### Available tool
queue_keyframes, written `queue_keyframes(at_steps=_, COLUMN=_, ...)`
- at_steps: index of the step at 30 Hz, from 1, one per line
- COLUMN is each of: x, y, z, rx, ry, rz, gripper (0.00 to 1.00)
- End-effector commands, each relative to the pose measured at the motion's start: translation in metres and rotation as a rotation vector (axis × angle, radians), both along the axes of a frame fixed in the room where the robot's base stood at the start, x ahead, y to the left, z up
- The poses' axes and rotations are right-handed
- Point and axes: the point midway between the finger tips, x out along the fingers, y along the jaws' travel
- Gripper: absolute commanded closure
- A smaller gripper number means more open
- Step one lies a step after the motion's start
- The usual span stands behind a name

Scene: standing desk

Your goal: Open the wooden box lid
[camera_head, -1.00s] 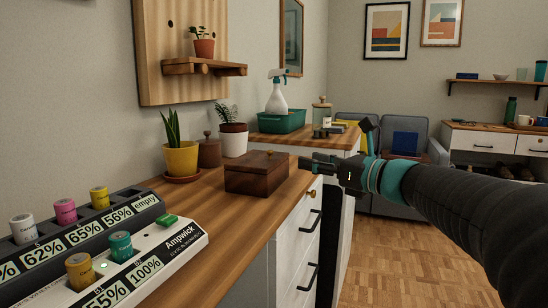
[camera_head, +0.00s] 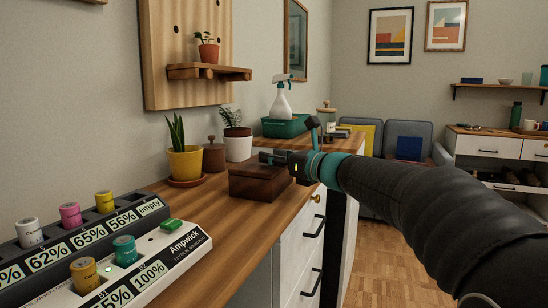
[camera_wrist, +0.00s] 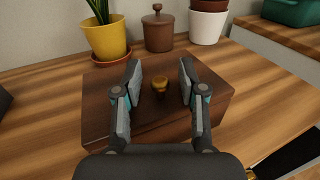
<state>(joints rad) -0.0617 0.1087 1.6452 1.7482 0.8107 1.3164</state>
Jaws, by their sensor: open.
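The dark wooden box (camera_head: 258,185) stands on the wooden desk top with its lid closed. In the wrist view the box (camera_wrist: 222,92) fills the middle, and a small brass knob (camera_wrist: 159,84) rises from its lid. In the head view my gripper (camera_head: 272,157) is over the top of the box and hides the knob. Whether the fingertips touch the lid cannot be told.
A yellow plant pot (camera_head: 185,163), a brown lidded jar (camera_head: 213,156) and a white plant pot (camera_head: 238,147) stand close behind the box. A battery charger (camera_head: 160,250) is at the front left. A green tub (camera_head: 287,127) with a spray bottle (camera_head: 282,103) is farther back.

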Motion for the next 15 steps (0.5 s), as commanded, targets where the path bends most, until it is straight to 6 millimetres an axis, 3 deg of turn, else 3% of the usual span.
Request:
queue_keyframes(at_steps=7, x=0.0004, y=0.0007, z=-0.0001, rx=0.0, ry=0.0, rz=0.0, gripper=0.59)
queue_keyframes(at_steps=8, x=0.0004, y=0.0007, z=-0.0001, rx=0.0, ry=0.0, rz=0.0, gripper=0.64)
queue_keyframes(at_steps=12, x=0.0003, y=0.0007, z=-0.0002, rx=0.0, ry=0.0, rz=0.001, gripper=0.99)
queue_keyframes(at_steps=15, x=0.0003, y=0.0007, z=-0.0002, rx=0.0, ry=0.0, rz=0.001, gripper=1.0)
